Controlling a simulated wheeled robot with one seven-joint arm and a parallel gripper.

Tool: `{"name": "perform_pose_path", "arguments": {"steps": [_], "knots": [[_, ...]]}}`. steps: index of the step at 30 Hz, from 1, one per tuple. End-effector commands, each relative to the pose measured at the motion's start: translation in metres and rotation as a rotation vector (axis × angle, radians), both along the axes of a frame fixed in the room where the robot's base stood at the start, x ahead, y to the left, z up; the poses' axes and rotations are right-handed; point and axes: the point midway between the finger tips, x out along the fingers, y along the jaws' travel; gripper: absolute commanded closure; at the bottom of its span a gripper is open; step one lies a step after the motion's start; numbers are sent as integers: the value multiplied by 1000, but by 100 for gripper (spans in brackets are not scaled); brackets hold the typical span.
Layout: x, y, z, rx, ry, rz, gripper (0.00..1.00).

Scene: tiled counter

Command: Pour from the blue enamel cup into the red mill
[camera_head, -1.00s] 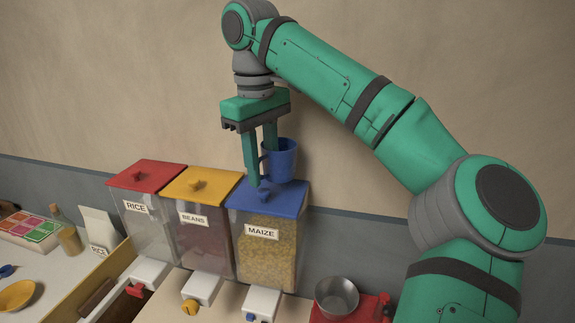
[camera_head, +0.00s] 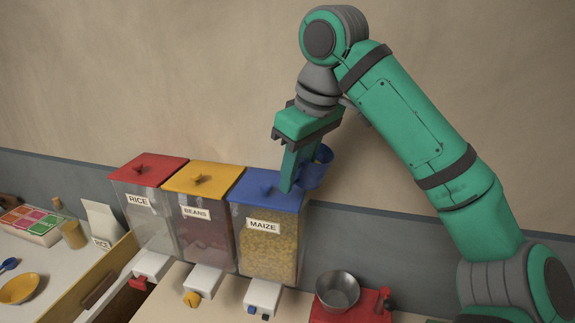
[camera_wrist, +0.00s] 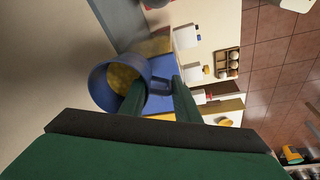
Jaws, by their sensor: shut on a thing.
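The blue enamel cup (camera_head: 318,172) hangs in the air beside and just above the back right of the maize bin. My gripper (camera_head: 291,181) is shut on its handle, which shows between the fingers in the wrist view. The cup's mouth faces the wrist camera, and yellow contents show inside the cup (camera_wrist: 97,87). A red machine with a steel bowl on top, apparently the red mill (camera_head: 368,306), stands at the front, below and right of the cup, partly cut off by the frame edge. The cup is well apart from it.
Three bins stand in a row: rice (camera_head: 146,200), beans (camera_head: 203,215) and maize (camera_head: 262,245), with lids on and spouts at the front. A yellow bowl (camera_head: 18,289) and a rice bag (camera_head: 102,224) are at the left. Space above the mill is clear.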

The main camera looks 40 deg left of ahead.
Motion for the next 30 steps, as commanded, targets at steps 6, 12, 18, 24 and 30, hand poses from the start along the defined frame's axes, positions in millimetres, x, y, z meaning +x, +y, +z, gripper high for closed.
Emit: {"name": "perform_pose_path", "arguments": {"steps": [6, 12, 18, 24, 30], "knots": [[0, -16, -8, 53, 2, -1, 100], [0, -21, -10, 147, 2, -1, 100], [1, -21, -8, 365, -2, -7, 100], [1, -21, -7, 555, -3, -8, 100], [1, -22, -9, 718, -3, -7, 100]]}}
